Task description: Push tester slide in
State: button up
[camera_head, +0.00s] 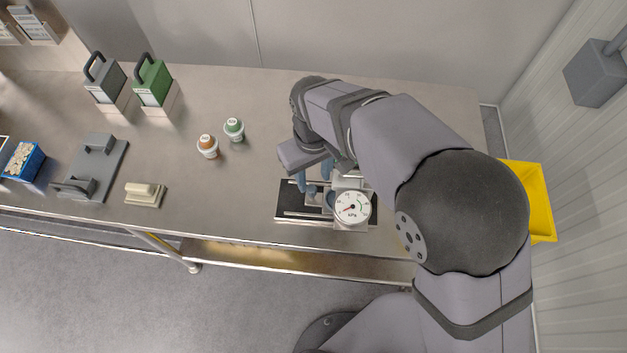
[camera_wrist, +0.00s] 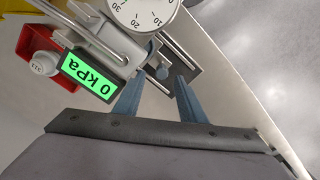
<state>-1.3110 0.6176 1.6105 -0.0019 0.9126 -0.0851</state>
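The tester stands on the bench under my arm. In the head view its dial gauge (camera_head: 352,207) faces up and its dark base (camera_head: 290,200) shows at the left, with bright rails. In the wrist view the gauge (camera_wrist: 143,8) is cut off at the top, and a green display (camera_wrist: 90,75) reads 0 kPa. A small round knob (camera_wrist: 162,73), seemingly on the slide, sits at the rail end. My gripper (camera_wrist: 168,65) has its blue fingers apart, with the knob between or just beyond the tips; contact is unclear. In the head view the gripper (camera_head: 313,185) is partly hidden by my arm.
An orange-topped cup (camera_head: 207,146) and a green-topped cup (camera_head: 233,130) stand left of the tester. A cream block (camera_head: 145,194), a grey handled fixture (camera_head: 95,170) and two handled cases lie further left. A yellow bin (camera_head: 541,200) is at right. A red tray (camera_wrist: 35,40) shows beside the tester.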

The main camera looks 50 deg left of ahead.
jog(key=shift+r, duration=1.15)
